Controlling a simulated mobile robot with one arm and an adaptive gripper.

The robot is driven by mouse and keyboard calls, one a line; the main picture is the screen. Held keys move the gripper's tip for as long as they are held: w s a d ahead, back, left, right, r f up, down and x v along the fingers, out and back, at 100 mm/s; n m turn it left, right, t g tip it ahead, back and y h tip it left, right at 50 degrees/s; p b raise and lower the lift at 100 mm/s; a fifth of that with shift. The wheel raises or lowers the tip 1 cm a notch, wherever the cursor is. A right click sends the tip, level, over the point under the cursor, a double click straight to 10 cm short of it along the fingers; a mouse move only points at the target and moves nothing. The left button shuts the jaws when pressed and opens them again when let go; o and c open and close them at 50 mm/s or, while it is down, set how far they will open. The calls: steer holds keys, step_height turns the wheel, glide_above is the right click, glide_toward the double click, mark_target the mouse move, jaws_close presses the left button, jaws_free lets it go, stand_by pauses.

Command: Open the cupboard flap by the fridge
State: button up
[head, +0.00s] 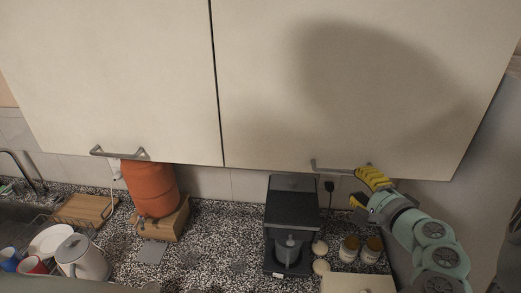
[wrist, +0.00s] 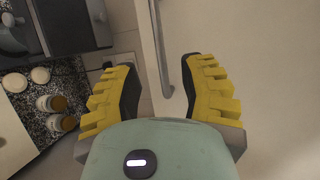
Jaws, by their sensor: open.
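Two pale cupboard flaps hang side by side above the counter. The right flap (head: 350,85) has a grey bar handle (head: 338,169) along its lower edge. The left flap (head: 110,70) has a similar handle (head: 118,153). Both flaps look closed. My gripper (head: 357,187), with yellow fingers, is open at the right end of the right flap's handle. In the wrist view the handle (wrist: 160,50) runs between the two spread fingers of my gripper (wrist: 162,75). I cannot tell whether a finger touches it. No clear fridge shows.
Below on the speckled counter (head: 215,255) stand a black coffee machine (head: 291,225), two lidded jars (head: 360,249), an orange container (head: 151,188) on a wooden stand, and a kettle (head: 82,258). A plain grey surface (head: 440,215) stands at the right.

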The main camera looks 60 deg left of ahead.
mark_target(345, 173)
steer(key=shift+p+x, duration=1.85)
steer(key=shift+x, duration=0.9)
steer(key=shift+w+a+p, duration=0.1)
steer(key=shift+a+p, duration=0.25)
steer(key=shift+a, duration=0.35)
steer(key=shift+a+f, duration=0.15)
steer(key=shift+o, duration=0.4)
steer(key=shift+w, duration=0.1)
jaws_close()
